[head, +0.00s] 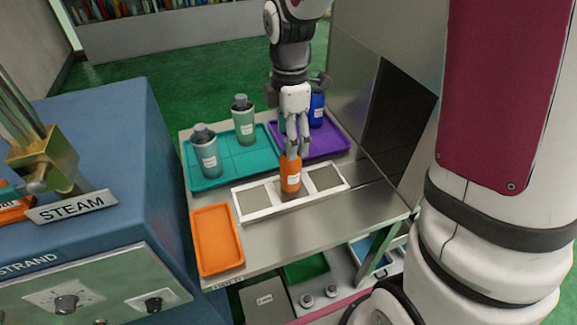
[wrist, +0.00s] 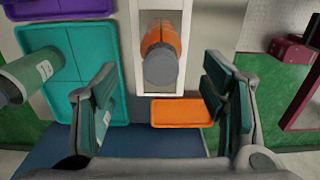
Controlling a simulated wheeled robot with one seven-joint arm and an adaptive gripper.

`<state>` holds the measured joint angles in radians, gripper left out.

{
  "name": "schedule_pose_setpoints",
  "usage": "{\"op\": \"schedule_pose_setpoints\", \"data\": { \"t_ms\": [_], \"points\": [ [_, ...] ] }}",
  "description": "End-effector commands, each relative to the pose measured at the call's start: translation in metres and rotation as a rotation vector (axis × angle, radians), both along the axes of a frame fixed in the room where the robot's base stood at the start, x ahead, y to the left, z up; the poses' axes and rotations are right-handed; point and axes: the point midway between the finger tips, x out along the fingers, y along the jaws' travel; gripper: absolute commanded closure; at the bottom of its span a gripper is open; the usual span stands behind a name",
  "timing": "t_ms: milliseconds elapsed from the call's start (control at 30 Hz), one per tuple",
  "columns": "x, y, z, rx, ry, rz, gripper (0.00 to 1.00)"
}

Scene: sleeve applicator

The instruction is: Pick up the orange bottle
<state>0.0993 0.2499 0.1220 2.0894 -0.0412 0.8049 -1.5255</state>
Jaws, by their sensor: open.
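The orange bottle (head: 290,174) stands upright on the white-framed holder (head: 241,206), with a white label on its side. My gripper (head: 297,150) is above it in the head view and hides its top. In the wrist view the orange bottle (wrist: 161,33) shows its grey cap towards me, centred between the open fingers but past their tips. My gripper (wrist: 160,95) is open there, with nothing between its pads. I see no contact with the bottle.
A purple tray (head: 335,143) holds a blue bottle (head: 317,105). An empty orange tray (head: 216,238) lies at the front left. The blue STEAM machine (head: 100,150) stands left.

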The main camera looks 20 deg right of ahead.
Motion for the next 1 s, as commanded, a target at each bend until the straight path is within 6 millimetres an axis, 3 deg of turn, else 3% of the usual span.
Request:
{"op": "schedule_pose_setpoints", "data": {
  "t_ms": [333, 600, 900, 933, 1000],
  "points": [
    [-0.002, -0.001, -0.030, 0.000, 0.003, -0.001, 0.33],
    [-0.001, -0.002, -0.066, -0.001, 0.002, -0.001, 0.33],
    [-0.001, -0.002, -0.072, -0.001, -0.001, -0.001, 0.33],
    [-0.001, -0.002, -0.072, -0.001, -0.001, -0.001, 0.36],
    [-0.001, -0.002, -0.071, -0.001, -0.001, -0.001, 0.52]
  ]
}}
